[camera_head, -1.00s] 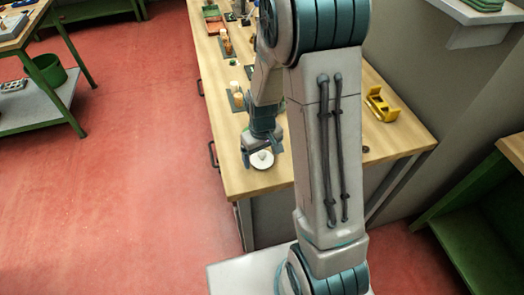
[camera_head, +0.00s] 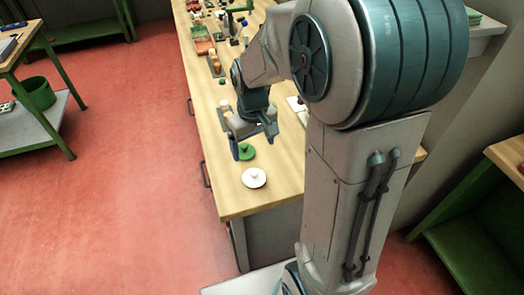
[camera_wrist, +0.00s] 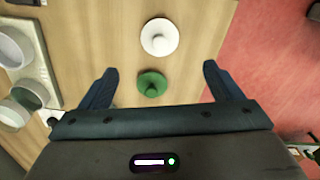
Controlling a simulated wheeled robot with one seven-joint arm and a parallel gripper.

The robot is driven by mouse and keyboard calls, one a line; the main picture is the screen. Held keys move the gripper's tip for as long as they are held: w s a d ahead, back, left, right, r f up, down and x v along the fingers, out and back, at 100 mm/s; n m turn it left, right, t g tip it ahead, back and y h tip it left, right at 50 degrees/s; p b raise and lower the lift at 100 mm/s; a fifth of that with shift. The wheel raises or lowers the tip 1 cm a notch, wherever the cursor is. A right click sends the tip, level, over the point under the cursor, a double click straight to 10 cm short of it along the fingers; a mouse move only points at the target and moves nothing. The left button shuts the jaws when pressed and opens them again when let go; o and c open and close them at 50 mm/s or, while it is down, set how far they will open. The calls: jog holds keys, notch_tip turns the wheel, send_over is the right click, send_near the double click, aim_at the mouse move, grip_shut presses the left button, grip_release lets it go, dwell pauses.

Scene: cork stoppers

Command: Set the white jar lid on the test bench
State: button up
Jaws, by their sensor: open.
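The white jar lid (camera_head: 254,179), a round disc with a small knob, lies flat on the wooden bench top (camera_head: 232,197) near its front end. It also shows in the wrist view (camera_wrist: 160,37), beyond my fingertips. My gripper (camera_head: 254,146) is open and empty above the bench, farther back than the white lid and apart from it. A green knobbed lid (camera_head: 246,152) lies just behind the white one. In the wrist view the green lid (camera_wrist: 152,84) shows between my open fingers (camera_wrist: 160,70), below them. I cannot tell whether this bench is the test bench.
Several small items and trays (camera_head: 203,40) stand farther back on the bench. Grey cups in a holder (camera_wrist: 18,75) show left in the wrist view. A green-framed table (camera_head: 38,110) with a green bin (camera_head: 38,94) stands at the left. The red floor between is clear.

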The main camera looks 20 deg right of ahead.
jog(key=s+r+m+t, duration=0.1)
jog(key=s+r, duration=0.3)
jog(key=s, duration=0.3)
jog(key=s+r+m+t, duration=0.1)
jog(key=s+r+t, duration=0.1)
jog(key=s, duration=0.5)
jog(key=shift+d+r+m, duration=0.3)
jog(key=shift+r+m, duration=0.1)
jog(key=shift+r, duration=0.5)
